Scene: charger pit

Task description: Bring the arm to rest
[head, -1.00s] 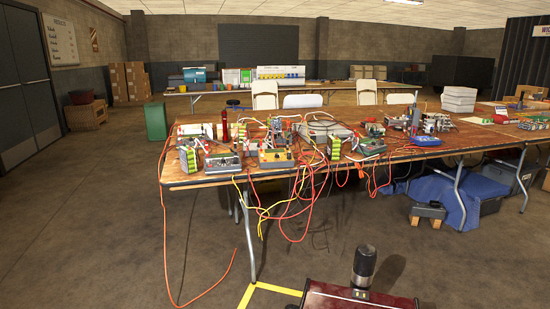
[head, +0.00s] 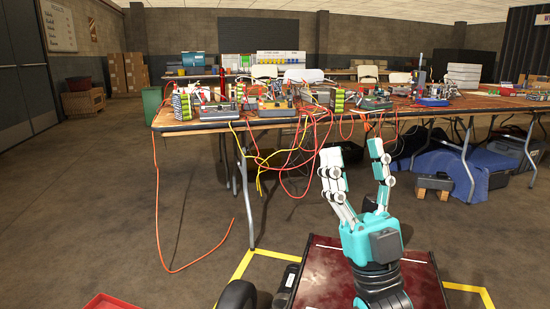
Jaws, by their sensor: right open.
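My right gripper (head: 352,158) is in the lower right middle of the head view, teal and white, with its fingers pointing up and spread apart. It is open and nothing shows between the fingers. It stands over my dark red base, in front of the table, and overlaps the picture of the loose cables under the table edge; I cannot tell any contact. My left gripper is not in view.
A long wooden table (head: 200,122) carries several chargers with packs, and red, orange and yellow cables (head: 157,215) hang off its front edge. A blue cloth (head: 440,165) lies beneath. A red tray (head: 110,301) shows at the bottom left.

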